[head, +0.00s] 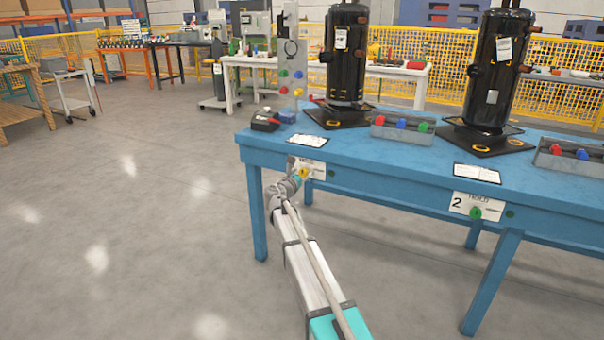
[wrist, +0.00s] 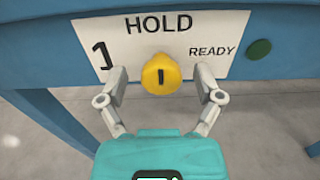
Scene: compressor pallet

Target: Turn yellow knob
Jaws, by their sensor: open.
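The yellow knob (wrist: 161,75) sits on a white panel (wrist: 125,42) marked "1", "HOLD" and "READY" on the blue table's front edge. A dark slot mark on the knob stands upright. It also shows in the head view as a small yellow spot (head: 304,172). My gripper (wrist: 161,78) is open, with one finger on each side of the knob. A gap shows between the knob and each finger, at least at the visible parts. In the head view my gripper (head: 299,170) is at the table's front left, mostly covered by my wrist.
A green button (wrist: 259,49) is right of the panel. The blue table (head: 400,165) bears two black compressors (head: 346,60) (head: 496,75) and grey bins of coloured parts. A second panel with a green knob (head: 476,213) is further right. Floor at left is clear.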

